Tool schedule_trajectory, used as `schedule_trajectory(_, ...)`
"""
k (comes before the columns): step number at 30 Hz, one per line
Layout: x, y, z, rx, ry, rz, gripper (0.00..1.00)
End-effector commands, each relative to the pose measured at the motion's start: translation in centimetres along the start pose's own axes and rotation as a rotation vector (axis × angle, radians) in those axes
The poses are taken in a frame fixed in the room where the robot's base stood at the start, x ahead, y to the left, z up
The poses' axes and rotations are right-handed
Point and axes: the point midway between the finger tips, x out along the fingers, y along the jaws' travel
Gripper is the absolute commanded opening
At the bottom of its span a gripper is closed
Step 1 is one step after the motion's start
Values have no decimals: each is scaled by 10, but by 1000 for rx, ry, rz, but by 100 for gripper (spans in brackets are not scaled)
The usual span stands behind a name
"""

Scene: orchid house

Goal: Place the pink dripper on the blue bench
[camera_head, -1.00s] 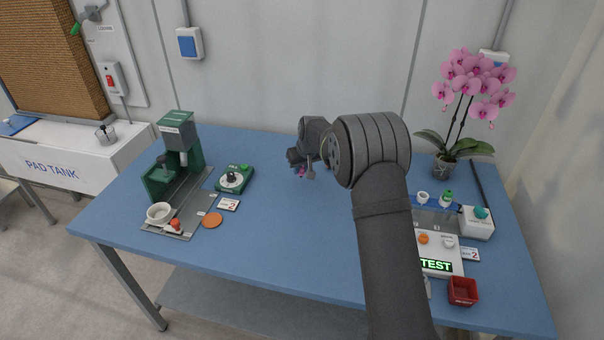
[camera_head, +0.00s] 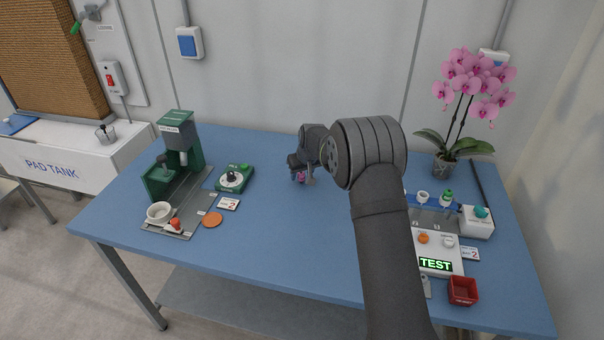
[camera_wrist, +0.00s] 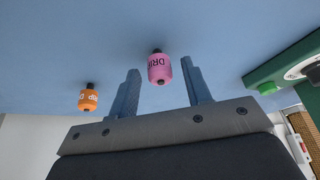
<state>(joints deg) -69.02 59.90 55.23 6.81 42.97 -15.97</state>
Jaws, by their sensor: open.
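The pink dripper (camera_wrist: 159,68) is a small lettered cylinder with a dark tip. In the wrist view it shows between the two fingertips of my gripper (camera_wrist: 162,78), with gaps on both sides. My gripper is open. In the head view the pink dripper (camera_head: 300,177) is a small spot at my gripper, low over the blue bench (camera_head: 270,255), partly hidden by the gripper. It appears to be on the bench, but I cannot see its contact clearly.
An orange dripper (camera_wrist: 88,99) is left of the fingers in the wrist view. A green press (camera_head: 180,140) and a green dial box (camera_head: 234,178) stand at the left. An orchid (camera_head: 445,165), a TEST unit (camera_head: 436,266) and a red bin (camera_head: 463,291) are at the right. Bench front-centre is clear.

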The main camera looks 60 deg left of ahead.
Motion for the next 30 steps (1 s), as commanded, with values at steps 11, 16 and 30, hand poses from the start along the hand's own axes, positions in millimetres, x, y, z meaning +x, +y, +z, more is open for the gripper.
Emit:
schedule_trajectory(11,-62,0,-1,0,3,1,45)
schedule_trajectory(16,-93,0,-1,0,3,1,45)
schedule_trajectory(30,-121,0,0,0,0,0,45)
